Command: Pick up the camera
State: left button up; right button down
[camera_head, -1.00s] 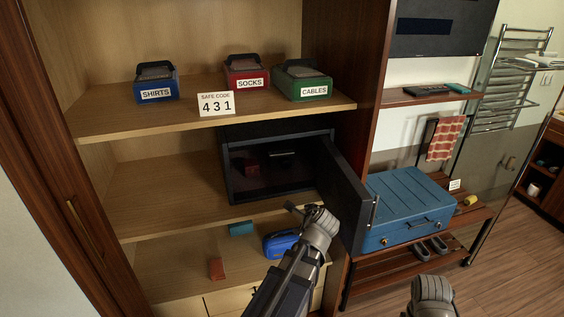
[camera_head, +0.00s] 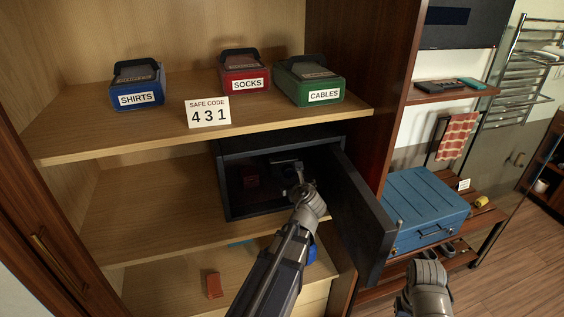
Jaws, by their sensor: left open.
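The safe (camera_head: 228,190) stands open on the middle shelf of the wardrobe. A small dark object (camera_head: 283,162), perhaps the camera, is inside it towards the back. It is dim and partly hidden, so I cannot be sure what it is. My left gripper (camera_head: 298,170) is at the safe's opening, just in front of and beside that dark object. Its jaws are open, and I see nothing between them. I cannot tell whether it touches the object. Of my right arm only a rounded grey link shows at the lower right; its fingers are not visible.
The safe door (camera_head: 362,225) is swung out close to the right of my left arm. A small dark red item (camera_head: 252,181) is in the safe. Above are blue (camera_head: 137,86), red (camera_head: 245,72) and green (camera_head: 309,81) boxes and a code card (camera_head: 208,112). A blue suitcase (camera_head: 425,200) is at right.

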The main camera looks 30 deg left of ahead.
aim_at(289, 172)
pick_arm(q)
jog(key=shift+w+a+r, duration=0.1)
jog(key=shift+w+a, duration=0.1)
jog(key=shift+w, duration=0.05)
jog(key=shift+w+a, duration=0.15)
jog(key=shift+w, duration=0.05)
jog(key=shift+b+x, duration=1.45)
jog(key=shift+x, duration=2.2)
jog(key=shift+s, duration=0.1)
jog(key=shift+c, duration=0.7)
grip_shut()
